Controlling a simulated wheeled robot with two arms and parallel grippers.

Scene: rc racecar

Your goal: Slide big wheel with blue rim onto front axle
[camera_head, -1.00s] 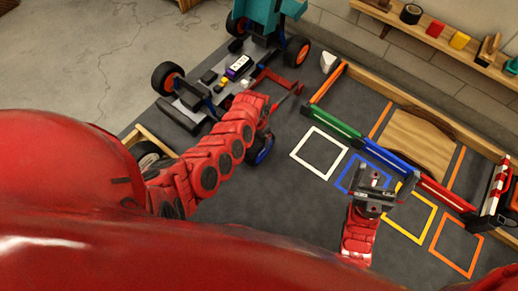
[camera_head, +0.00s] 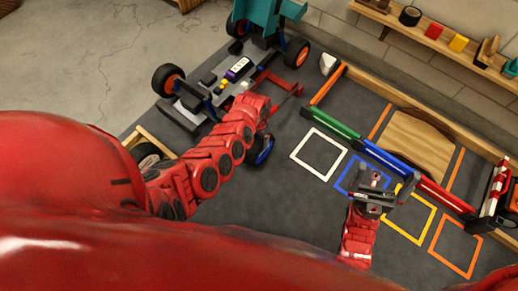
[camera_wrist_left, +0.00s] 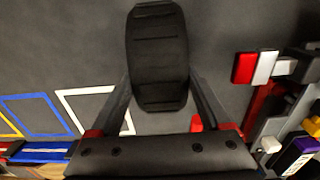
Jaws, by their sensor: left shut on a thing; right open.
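The big black wheel with the blue rim (camera_head: 264,150) is beside my left arm in the head view. In the left wrist view its black tyre (camera_wrist_left: 158,60) stands tread-on between the fingers of my left gripper (camera_wrist_left: 160,85), which is shut on it. In the head view the left gripper is mostly hidden by its arm. The car chassis (camera_head: 207,91) lies beyond the arm, with the wheel apart from it on the near side. The front axle cannot be made out clearly. My right gripper (camera_head: 376,192) is open and empty above the mat.
Other wheels with orange rims (camera_head: 168,79) are on the car. A teal part (camera_head: 268,16) stands at its back. White (camera_head: 319,152) and orange (camera_head: 456,243) outlined squares mark bare mat. Green (camera_head: 334,123) and red (camera_head: 444,190) bars lie behind them.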

